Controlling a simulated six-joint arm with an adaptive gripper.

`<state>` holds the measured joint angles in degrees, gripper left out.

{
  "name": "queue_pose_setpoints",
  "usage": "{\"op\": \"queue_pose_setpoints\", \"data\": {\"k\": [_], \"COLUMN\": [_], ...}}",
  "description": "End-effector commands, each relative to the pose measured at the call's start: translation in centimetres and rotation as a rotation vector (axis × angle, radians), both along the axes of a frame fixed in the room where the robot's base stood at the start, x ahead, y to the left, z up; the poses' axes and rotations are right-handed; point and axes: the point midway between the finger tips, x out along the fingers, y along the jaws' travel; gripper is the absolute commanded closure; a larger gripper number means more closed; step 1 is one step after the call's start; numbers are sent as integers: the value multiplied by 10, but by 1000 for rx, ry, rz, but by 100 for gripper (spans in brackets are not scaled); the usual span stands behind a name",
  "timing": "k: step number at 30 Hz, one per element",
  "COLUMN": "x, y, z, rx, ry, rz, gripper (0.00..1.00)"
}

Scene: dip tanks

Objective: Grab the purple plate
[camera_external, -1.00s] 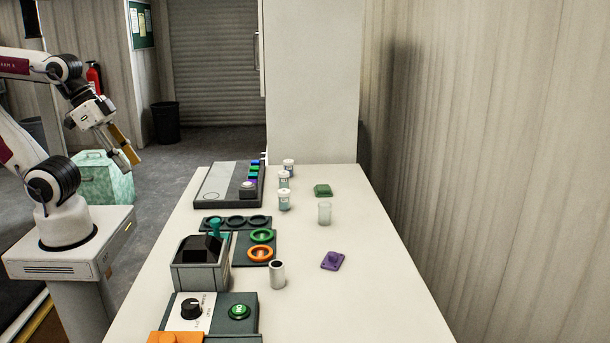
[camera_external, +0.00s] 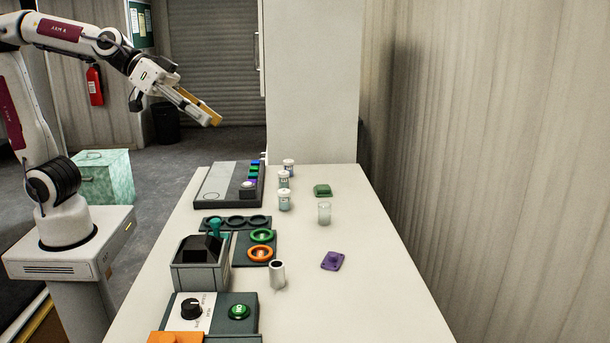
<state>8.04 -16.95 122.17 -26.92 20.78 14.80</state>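The purple plate (camera_external: 332,261) lies flat on the right half of the white table, with a small raised knob on top. My gripper (camera_external: 213,119) is in the air above the far left part of the table, well up and to the left of the plate. Its fingers point down to the right. It holds nothing that I can see. The gap between the fingers is too small in this view to judge.
A green plate (camera_external: 322,190) and a clear glass (camera_external: 324,213) stand behind the purple plate. A metal cup (camera_external: 277,274) is to its left. The table's right front is clear.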

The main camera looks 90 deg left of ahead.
Motion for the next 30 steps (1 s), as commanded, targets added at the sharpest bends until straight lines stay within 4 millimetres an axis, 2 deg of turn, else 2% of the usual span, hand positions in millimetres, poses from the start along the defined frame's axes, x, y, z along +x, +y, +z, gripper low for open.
{"op": "queue_pose_setpoints", "data": {"k": [1,6,16,23,30], "x": [14,60,142,193,239], "y": [-5,-19,-38,-45,-49], "z": [4,23,45,47,36], "rx": [-13,-56,-123,-153,-166], "ry": [-19,-96,-224,-292,-342], "rz": [3,29,118,206,314], "gripper": [64,64,64,64,64]}}
